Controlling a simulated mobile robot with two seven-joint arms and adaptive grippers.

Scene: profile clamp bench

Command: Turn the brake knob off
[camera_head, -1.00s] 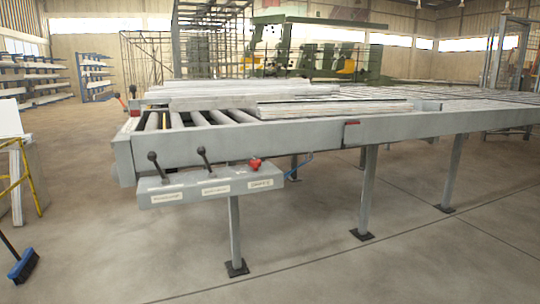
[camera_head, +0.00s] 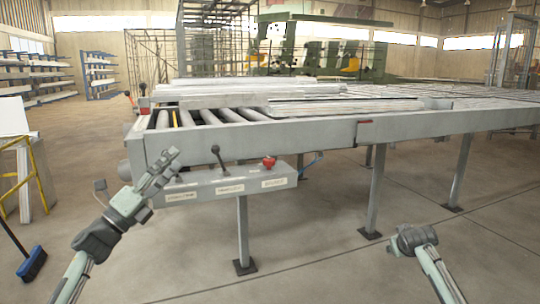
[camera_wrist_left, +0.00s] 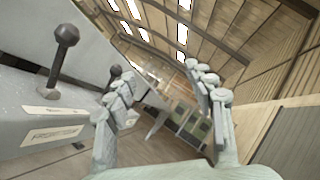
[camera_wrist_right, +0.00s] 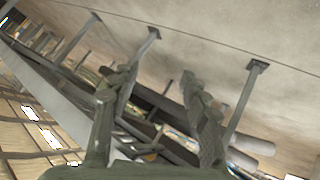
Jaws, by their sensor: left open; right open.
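The red knob (camera_head: 269,162), the likely brake knob, sits on top of the right end of the grey control box (camera_head: 230,186), above a label too small to read. My left gripper (camera_head: 168,167) is open and empty at the left end of the box, well left of the red knob. It hides the left black lever in the head view. In the left wrist view its spread fingers (camera_wrist_left: 160,82) have nothing between them. My right gripper (camera_wrist_right: 152,78) is open and empty in the right wrist view. In the head view my right arm is low at the right, away from the box.
A middle lever with a black ball (camera_head: 216,150) stands between my left gripper and the red knob. The roller conveyor (camera_head: 330,137) rises behind the box, carrying metal profiles (camera_head: 260,92). Its legs (camera_head: 375,190) stand beyond the box.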

